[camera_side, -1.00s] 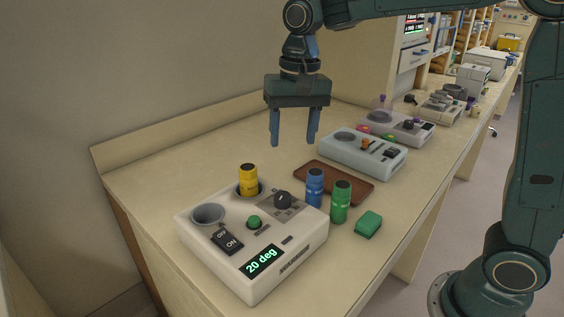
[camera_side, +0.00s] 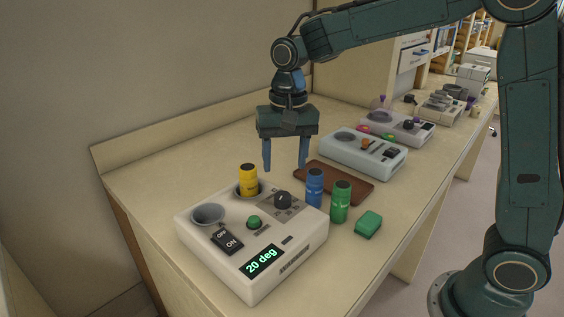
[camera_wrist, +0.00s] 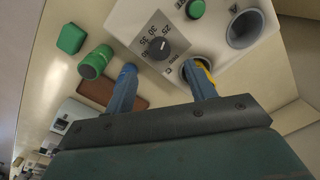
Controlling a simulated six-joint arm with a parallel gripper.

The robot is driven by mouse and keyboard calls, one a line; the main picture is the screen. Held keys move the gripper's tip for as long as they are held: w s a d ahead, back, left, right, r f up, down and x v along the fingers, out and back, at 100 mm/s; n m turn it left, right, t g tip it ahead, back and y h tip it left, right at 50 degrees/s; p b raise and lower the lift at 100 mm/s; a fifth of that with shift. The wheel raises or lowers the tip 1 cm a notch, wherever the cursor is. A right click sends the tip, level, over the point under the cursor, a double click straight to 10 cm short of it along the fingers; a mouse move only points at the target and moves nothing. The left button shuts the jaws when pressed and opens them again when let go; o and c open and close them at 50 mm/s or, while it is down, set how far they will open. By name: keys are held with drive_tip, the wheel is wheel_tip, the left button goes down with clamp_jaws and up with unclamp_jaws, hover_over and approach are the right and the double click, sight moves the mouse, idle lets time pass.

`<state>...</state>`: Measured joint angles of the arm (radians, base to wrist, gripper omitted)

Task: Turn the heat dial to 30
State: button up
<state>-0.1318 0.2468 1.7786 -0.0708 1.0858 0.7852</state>
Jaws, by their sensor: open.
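The heat dial (camera_side: 283,200) is a dark round knob on top of the white device (camera_side: 208,246), near its back right corner. The display (camera_side: 262,262) on the device's front reads "20 deg". In the wrist view the dial (camera_wrist: 160,49) shows a pale pointer line, with printed numbers beside it. My gripper (camera_side: 285,171) is open and empty, above and behind the device, with its fingers pointing down. In the wrist view its fingers (camera_wrist: 162,86) reach toward the dial, which lies beyond them and between them. The gripper is apart from the dial.
A yellow vial (camera_side: 248,180) stands in a round well close to the dial. A blue vial (camera_side: 315,187) and a green vial (camera_side: 340,201) stand to its right, beside a green block (camera_side: 368,224). A brown tray (camera_side: 349,184) lies behind. An OFF/ON switch (camera_side: 228,242) sits at the front.

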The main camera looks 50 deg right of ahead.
sight(283, 195)
wheel_tip(283, 195, down, 9)
drive_tip(key=shift+w+a+r, duration=0.1)
drive_tip(key=shift+a+r, duration=0.05)
drive_tip(key=shift+r, duration=0.05)
idle(0.3)
drive_tip(key=c, duration=1)
